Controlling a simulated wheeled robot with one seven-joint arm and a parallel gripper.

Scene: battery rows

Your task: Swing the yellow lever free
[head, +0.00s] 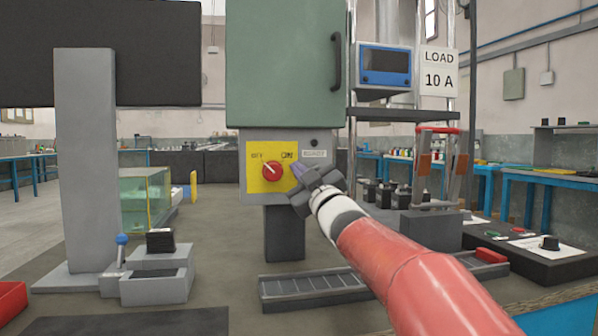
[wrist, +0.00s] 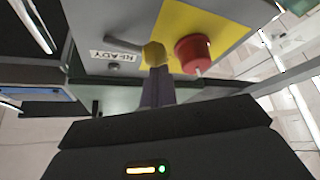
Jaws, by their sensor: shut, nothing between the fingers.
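The yellow lever shows in the wrist view as a yellow end (wrist: 154,54) on a short grey bar, against the grey panel beside the yellow plate. My gripper (wrist: 156,72) is shut and empty. Its purple-grey fingertips are just at the yellow end in that view; I cannot tell whether they touch it. In the head view my gripper (head: 295,170) is in front of the right side of the yellow plate (head: 256,184), and I cannot make out the lever clearly there. A red rotary knob (head: 271,171) sits on the plate, left of my fingers; it also shows in the wrist view (wrist: 194,54).
A green cabinet (head: 285,60) with a dark handle hangs above the panel. A READY label (wrist: 111,57) is beside the lever. A grey slotted tray (head: 315,288) lies below. A blue-knobbed lever unit (head: 121,252) stands left.

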